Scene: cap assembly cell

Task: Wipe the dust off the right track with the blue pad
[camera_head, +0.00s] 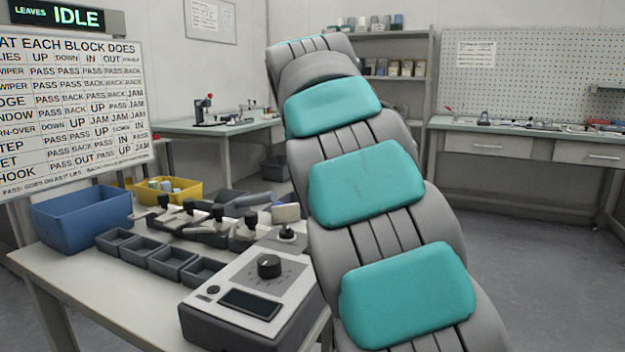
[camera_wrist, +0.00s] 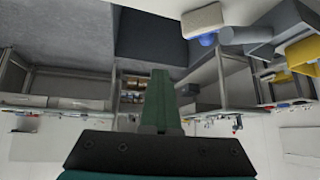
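My gripper (camera_wrist: 167,102) shows in the wrist view as green fingers together at the middle of a dark palm, with nothing visible between them. In the head view my arm hides it. A small blue piece (camera_wrist: 207,39), possibly the blue pad, shows against a cream block (camera_wrist: 203,18) in the wrist view, apart from my gripper. In the head view the cream block (camera_head: 286,213) stands on a dark base at the bench's right side, with a little blue behind it. Grey fixtures with black knobs (camera_head: 209,224) stand mid-bench. I cannot make out the right track or any dust.
The near bench (camera_head: 45,262) holds a blue bin (camera_head: 82,219), a yellow bin (camera_head: 186,190), several small grey trays (camera_head: 160,262) and a control box (camera_head: 245,290) with a dial. My arm covers the bench's right side. Open floor (camera_head: 545,255) lies to the right, before a back workbench (camera_head: 525,150).

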